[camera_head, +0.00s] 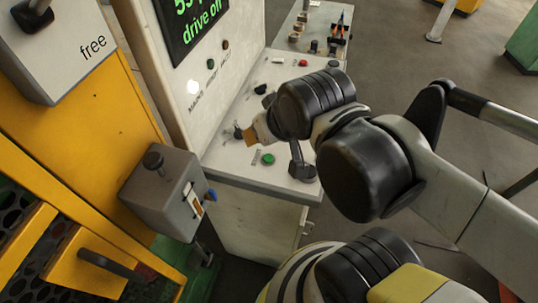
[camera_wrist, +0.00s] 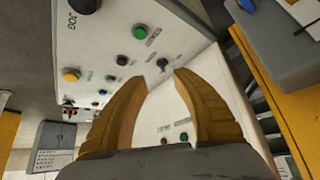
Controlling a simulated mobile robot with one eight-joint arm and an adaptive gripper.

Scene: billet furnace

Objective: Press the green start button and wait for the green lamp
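The green button (camera_head: 268,159) sits on the sloping top of the pale console (camera_head: 228,160), near its front edge. It also shows in the wrist view (camera_wrist: 139,32), above and left of the fingertips. My gripper (camera_head: 246,136) is over the console, a little behind and left of the green button in the head view. In the wrist view my gripper (camera_wrist: 161,77) has its two orange-brown fingers apart with nothing between them. A small green lamp (camera_head: 210,63) on the upright panel looks dark; a white lamp (camera_head: 193,87) beside it is bright.
A black lever (camera_head: 300,162) stands right of the green button. A red button (camera_head: 303,62) is farther back. A display (camera_head: 192,24) reads "drive off". A grey box with a knob (camera_head: 165,190) stands left of the console. A yellow button (camera_wrist: 71,75) shows in the wrist view.

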